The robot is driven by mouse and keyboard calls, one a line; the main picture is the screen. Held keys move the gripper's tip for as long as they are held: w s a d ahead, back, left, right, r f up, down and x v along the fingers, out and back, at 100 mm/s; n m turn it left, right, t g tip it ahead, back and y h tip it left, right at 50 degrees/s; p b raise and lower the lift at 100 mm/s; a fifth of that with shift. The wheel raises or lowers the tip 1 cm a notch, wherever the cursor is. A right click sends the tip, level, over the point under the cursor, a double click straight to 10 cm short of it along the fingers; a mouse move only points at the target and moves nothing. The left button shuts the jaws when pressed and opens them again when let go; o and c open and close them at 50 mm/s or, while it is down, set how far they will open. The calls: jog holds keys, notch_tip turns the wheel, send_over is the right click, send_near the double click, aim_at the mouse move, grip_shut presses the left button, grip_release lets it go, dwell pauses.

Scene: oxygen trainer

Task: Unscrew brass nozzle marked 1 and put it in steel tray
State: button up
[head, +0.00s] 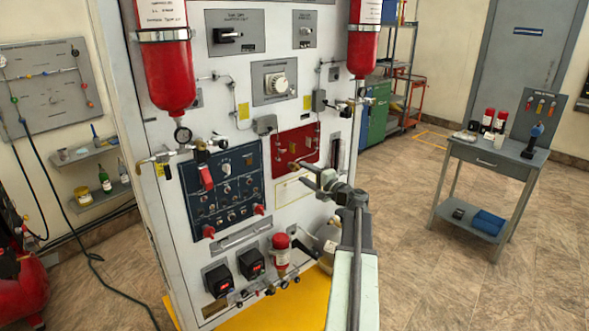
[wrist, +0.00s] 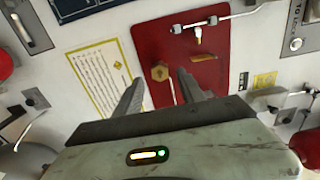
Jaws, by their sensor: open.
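The red panel (head: 312,142) is on the front of the white trainer cabinet; it also shows in the wrist view (wrist: 215,65). A hexagonal brass nozzle (wrist: 159,72) is on this panel, just beyond and between the fingertips of my gripper (wrist: 161,76). My gripper is open and empty, and I cannot tell whether either finger touches the nozzle. A smaller brass fitting (wrist: 197,33) sits farther up the panel. No number 1 is readable. In the head view my gripper (head: 304,174) is at the panel's lower edge. I cannot make out the steel tray clearly.
A blue switch panel (head: 225,190) is left of the red panel. Red cylinders (head: 167,75) hang on the cabinet with hoses and fittings. A grey side table (head: 510,163) with several small items stands at the right. The floor between cabinet and table is clear.

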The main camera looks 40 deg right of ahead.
jog(key=m, duration=0.3)
jog(key=shift+m, duration=0.3)
jog(key=shift+m, duration=1.7)
jog(key=m, duration=0.3)
jog(key=shift+m, duration=0.4)
